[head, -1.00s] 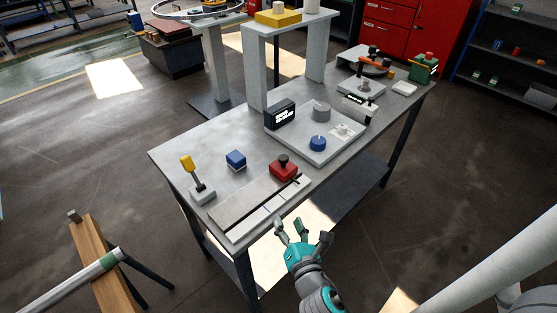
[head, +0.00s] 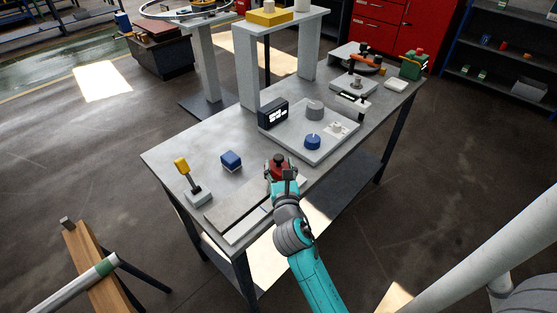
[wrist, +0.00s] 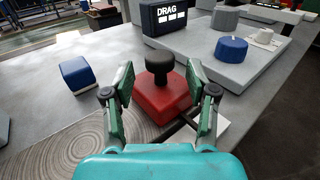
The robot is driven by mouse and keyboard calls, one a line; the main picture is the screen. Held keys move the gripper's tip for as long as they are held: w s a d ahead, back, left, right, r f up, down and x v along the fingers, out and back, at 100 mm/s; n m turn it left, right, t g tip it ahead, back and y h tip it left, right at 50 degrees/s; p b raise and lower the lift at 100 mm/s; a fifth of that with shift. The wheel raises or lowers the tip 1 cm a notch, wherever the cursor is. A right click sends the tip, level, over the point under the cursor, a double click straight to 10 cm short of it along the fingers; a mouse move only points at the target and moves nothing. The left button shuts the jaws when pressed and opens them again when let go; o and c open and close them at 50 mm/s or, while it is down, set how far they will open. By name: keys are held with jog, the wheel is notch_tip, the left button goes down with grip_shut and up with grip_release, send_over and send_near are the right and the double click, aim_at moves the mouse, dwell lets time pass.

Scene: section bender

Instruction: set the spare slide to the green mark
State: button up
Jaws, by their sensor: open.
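A red slide block with a black knob (wrist: 162,88) sits on a flat rail plate; it is the likely spare slide. In the head view the red block (head: 270,175) is at the rail's far right end, partly hidden by my gripper. My gripper (head: 284,176) is open at the block. In the wrist view the open fingers of my gripper (wrist: 161,78) stand left and right of the knob; I cannot tell whether they touch it. The rail plate (head: 238,208) runs toward the lower left with a pale strip along its front. I cannot make out a green mark on it.
A blue block (head: 231,160) and a yellow-topped lever (head: 186,175) stand left of the rail. Behind is a grey panel with a blue knob (head: 312,142) and a black display reading "DRAG" (wrist: 166,16). The bench (head: 195,139) is bare at its left.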

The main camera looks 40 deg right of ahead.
jog(key=shift+x, duration=1.35)
grip_shut()
